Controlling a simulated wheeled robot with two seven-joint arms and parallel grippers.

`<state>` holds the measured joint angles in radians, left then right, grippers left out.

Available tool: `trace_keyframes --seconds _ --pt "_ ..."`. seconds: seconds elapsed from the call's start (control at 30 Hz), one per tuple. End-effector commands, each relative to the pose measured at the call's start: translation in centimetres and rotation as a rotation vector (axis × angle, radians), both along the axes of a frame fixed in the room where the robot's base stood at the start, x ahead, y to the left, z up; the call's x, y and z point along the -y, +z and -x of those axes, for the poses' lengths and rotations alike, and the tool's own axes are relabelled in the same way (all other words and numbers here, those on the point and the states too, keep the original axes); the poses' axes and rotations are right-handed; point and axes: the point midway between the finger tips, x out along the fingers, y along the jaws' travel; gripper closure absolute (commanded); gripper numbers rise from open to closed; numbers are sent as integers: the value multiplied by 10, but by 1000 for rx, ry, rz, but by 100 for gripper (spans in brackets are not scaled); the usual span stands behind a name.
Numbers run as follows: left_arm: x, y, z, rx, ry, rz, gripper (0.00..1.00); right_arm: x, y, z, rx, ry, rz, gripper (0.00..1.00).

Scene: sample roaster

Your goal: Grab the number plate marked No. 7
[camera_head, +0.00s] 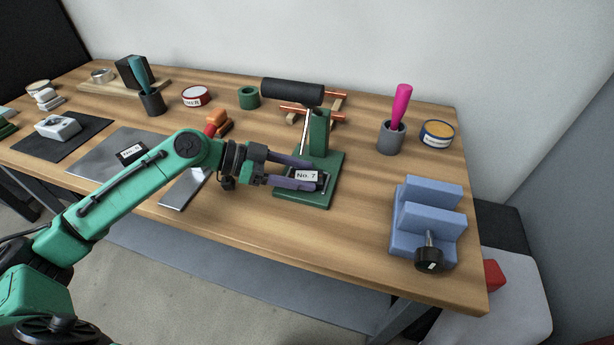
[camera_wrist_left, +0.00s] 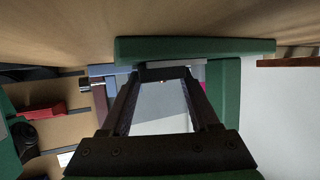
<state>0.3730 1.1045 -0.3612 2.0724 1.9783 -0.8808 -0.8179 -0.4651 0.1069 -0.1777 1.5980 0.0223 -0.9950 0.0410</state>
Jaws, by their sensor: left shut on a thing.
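The number plate marked No. 7 (camera_head: 307,176) is a small dark plate with a white label, over the green base (camera_head: 313,200) of a stand. My left gripper (camera_head: 317,174) reaches in from the left and is shut on the plate, with a finger on each side of it. I cannot tell whether the plate touches the base. In the left wrist view my two fingers (camera_wrist_left: 161,74) meet a thin dark strip at their tips, in front of a green slab (camera_wrist_left: 195,47). My right gripper is not in view.
The stand's green post (camera_head: 319,133) and a dark roller (camera_head: 291,92) rise just behind my gripper. A blue block fixture (camera_head: 432,211) with a black knob stands at right. Another black labelled plate (camera_head: 131,153) lies on a grey sheet at left. Bare wood lies between stand and fixture.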

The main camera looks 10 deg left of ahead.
Motion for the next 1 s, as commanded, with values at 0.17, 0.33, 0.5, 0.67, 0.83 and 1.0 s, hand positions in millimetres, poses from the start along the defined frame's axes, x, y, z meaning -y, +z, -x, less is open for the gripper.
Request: trace_keyframes --seconds 0.17,0.33,0.5,0.67,0.83,1.0 --pt "-3 0 -3 4 10 -2 100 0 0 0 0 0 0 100" --pt "-4 1 -4 5 13 -3 100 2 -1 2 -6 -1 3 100" --pt "-4 14 -5 11 15 -1 100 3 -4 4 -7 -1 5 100" --pt "-3 42 -5 14 14 0 100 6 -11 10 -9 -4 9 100" --pt "-6 33 28 0 10 -5 100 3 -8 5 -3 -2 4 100" --pt "-5 32 52 -2 4 -9 100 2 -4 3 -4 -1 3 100"
